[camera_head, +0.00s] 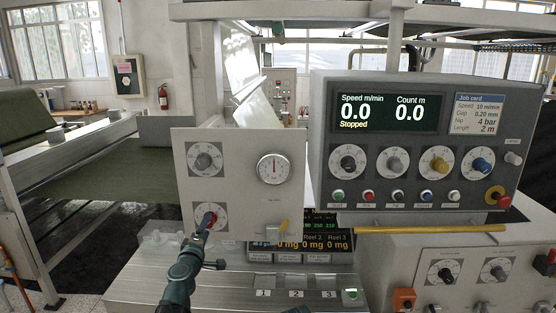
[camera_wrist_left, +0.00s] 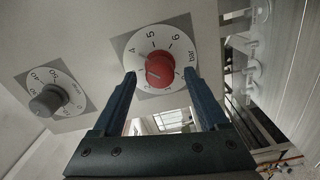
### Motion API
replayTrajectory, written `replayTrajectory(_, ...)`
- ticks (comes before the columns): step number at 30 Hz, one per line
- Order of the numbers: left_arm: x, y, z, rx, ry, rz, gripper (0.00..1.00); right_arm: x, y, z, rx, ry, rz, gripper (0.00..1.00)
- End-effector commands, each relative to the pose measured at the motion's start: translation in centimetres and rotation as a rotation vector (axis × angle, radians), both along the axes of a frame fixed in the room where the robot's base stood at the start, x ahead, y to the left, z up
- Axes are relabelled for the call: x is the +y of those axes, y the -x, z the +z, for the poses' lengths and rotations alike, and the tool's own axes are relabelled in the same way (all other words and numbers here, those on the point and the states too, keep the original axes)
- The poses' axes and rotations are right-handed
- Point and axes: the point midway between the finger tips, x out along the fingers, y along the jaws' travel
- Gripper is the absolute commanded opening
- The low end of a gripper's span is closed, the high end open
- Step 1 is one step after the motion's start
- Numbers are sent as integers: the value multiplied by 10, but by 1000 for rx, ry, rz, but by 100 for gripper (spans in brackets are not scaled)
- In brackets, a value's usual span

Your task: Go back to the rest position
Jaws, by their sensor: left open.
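My left gripper (camera_head: 207,226) is at the lower knob of the pale upright panel (camera_head: 240,190) in the head view. In the left wrist view the left gripper (camera_wrist_left: 160,74) is open, with one finger on each side of the red knob (camera_wrist_left: 159,66). The knob sits on a round white dial marked in bar. A gap shows between the knob and the fingers, and nothing is held. In the head view the gripper partly covers the red knob (camera_head: 207,219). My right gripper is not in view.
A grey knob (camera_wrist_left: 46,101) is beside the red one in the wrist view. A control console (camera_head: 420,140) with a display reading "Stopped" stands to the right. A yellow bar (camera_head: 430,229) runs below it. A metal ledge with numbered slots (camera_head: 295,283) lies below the panel.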

Motion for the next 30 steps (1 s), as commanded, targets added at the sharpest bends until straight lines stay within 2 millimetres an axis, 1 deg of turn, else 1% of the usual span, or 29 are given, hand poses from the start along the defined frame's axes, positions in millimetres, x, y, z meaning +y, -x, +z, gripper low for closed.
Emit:
replayTrajectory(1,0,-13,0,0,0,0,76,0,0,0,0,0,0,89)
replayTrajectory(4,0,-28,0,0,0,2,76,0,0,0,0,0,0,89)
replayTrajectory(7,0,-22,0,3,102,2,76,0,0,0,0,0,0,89)
replayTrajectory(30,0,-22,1,31,892,3,76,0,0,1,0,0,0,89)
